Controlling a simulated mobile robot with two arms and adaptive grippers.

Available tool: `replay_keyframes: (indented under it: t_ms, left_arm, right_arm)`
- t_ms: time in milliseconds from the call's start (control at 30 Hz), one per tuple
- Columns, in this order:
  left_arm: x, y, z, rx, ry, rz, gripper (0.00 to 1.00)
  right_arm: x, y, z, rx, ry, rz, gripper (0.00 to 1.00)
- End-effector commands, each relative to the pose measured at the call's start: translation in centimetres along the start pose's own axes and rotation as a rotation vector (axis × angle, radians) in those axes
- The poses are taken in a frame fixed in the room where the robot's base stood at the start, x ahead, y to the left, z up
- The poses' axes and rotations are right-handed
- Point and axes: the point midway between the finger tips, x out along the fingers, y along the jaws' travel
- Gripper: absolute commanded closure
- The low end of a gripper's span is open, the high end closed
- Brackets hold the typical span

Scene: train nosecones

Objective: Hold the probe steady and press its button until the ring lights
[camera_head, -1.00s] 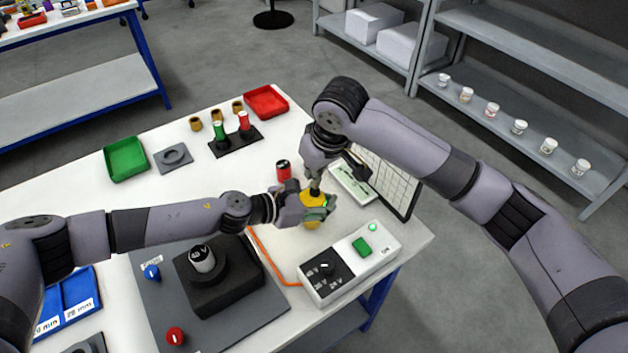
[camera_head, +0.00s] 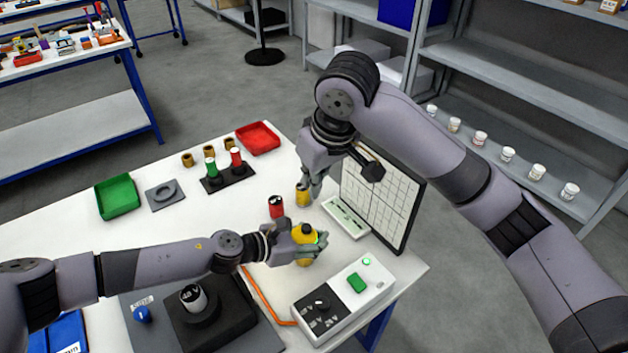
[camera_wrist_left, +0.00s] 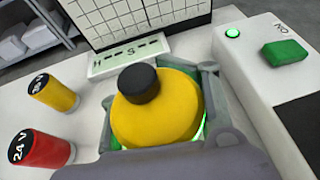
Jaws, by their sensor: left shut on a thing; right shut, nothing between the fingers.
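The probe (camera_head: 305,234) is a rounded yellow body with a black button (camera_wrist_left: 138,84) on top. My left gripper (camera_head: 312,250) is shut around it over the table, and the probe (camera_wrist_left: 165,110) fills the middle of the left wrist view. Green light shows low on the probe between the fingers (camera_wrist_left: 198,132); the ring itself is mostly hidden. The button stands uncovered. My right gripper (camera_head: 314,190) is shut and empty, above and behind the probe, apart from it. In the head view it overlaps the yellow 36 V cylinder (camera_head: 302,198); contact cannot be told.
A white box (camera_head: 345,300) with a dial, green ON button and lit green lamp stands front right; an orange cable (camera_head: 262,300) runs to it. A red 24 V cylinder (camera_head: 276,207), a gridded panel (camera_head: 380,205) and a black block (camera_head: 205,325) stand nearby.

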Motion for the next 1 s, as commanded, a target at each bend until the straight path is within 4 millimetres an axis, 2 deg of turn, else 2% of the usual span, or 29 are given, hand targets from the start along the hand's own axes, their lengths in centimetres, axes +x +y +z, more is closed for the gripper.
replay_keyframes:
  t_ms: [400, 433, 1000]
  left_arm:
    - [0.00, 0.01, 0.03, 0.000, 0.000, 0.000, 1.00]
    - [0.00, 0.01, 0.04, 0.000, -0.001, 0.000, 0.70]
    - [0.00, 0.00, 0.02, 0.000, 0.000, 0.000, 0.34]
  right_arm:
    - [0.03, -0.02, 0.00, 0.000, 0.000, 0.000, 1.00]
    - [0.03, -0.02, 0.00, 0.000, 0.000, 0.000, 1.00]
    - [0.04, -0.01, 0.00, 0.000, 0.000, 0.000, 1.00]
